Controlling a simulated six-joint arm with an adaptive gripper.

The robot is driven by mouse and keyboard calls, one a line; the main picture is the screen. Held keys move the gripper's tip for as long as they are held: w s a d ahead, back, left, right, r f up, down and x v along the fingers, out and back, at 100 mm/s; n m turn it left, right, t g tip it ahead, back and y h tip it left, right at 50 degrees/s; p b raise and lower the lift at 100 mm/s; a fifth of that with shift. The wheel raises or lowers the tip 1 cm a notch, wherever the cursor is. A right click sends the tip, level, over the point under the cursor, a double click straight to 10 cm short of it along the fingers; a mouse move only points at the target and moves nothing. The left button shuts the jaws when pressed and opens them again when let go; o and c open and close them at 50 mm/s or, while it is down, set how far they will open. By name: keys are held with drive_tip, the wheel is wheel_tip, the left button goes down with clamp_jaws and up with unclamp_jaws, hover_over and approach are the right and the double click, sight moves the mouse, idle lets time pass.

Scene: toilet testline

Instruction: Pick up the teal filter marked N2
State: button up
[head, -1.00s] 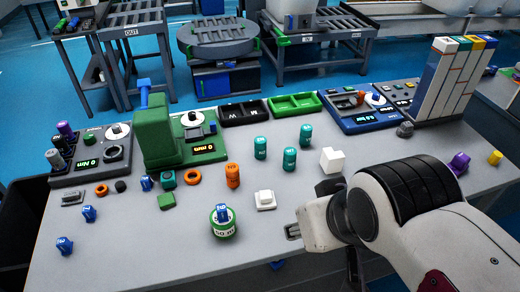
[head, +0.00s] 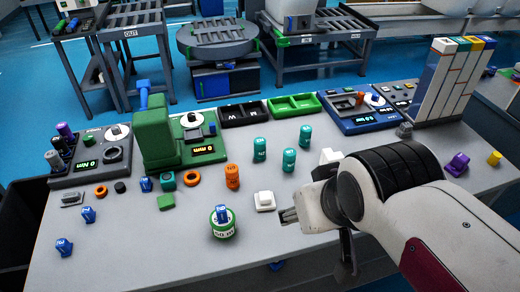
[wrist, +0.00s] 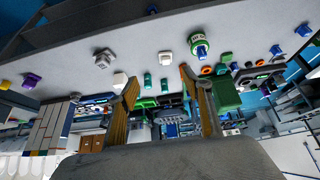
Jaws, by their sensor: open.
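Three teal filters stand upright on the grey table in the head view: a left one (head: 260,149), a front one (head: 289,160) and a back right one (head: 305,136). Their markings are too small to read, so I cannot tell which is N2. Teal filters also show between and beyond my fingers in the wrist view (wrist: 165,85). My gripper (head: 288,215) is open and empty, in front of the filters and apart from them. Its two fingers also show spread in the wrist view (wrist: 160,88).
A white square piece (head: 265,201) lies just left of my gripper. A white block (head: 330,156) is partly hidden behind my arm. An orange cylinder (head: 232,177) and a green-white round container (head: 223,225) stand to the left. Black and green trays (head: 294,105) lie behind the filters.

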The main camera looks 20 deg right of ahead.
drive_tip(key=w+d+t+h, duration=0.15)
drive_tip(key=w+d, duration=0.25)
drive_tip(key=w, duration=1.1)
drive_tip(key=n+t+y, duration=0.2)
drive_tip(key=t, duration=0.2)
hover_over(262, 143)
drive_tip(key=s+d, duration=0.3)
drive_tip(key=s, duration=0.6)
wheel_tip(262, 143, down, 12)
drive_tip(key=w+a+f+n+t+y, duration=0.1)
drive_tip(key=w+f+y, duration=0.2)
drive_tip(key=f, duration=0.6)
drive_tip(key=shift+w+a+t, duration=0.3)
drive_tip(key=shift+w+t, duration=0.05)
drive_tip(key=shift+w, duration=0.1)
drive_tip(key=shift+x, duration=1.3)
drive_tip(key=shift+f+x, duration=0.15)
drive_tip(key=shift+x, duration=1.15)
drive_tip(key=shift+f+x, duration=0.15)
drive_tip(key=shift+x, duration=1.1)
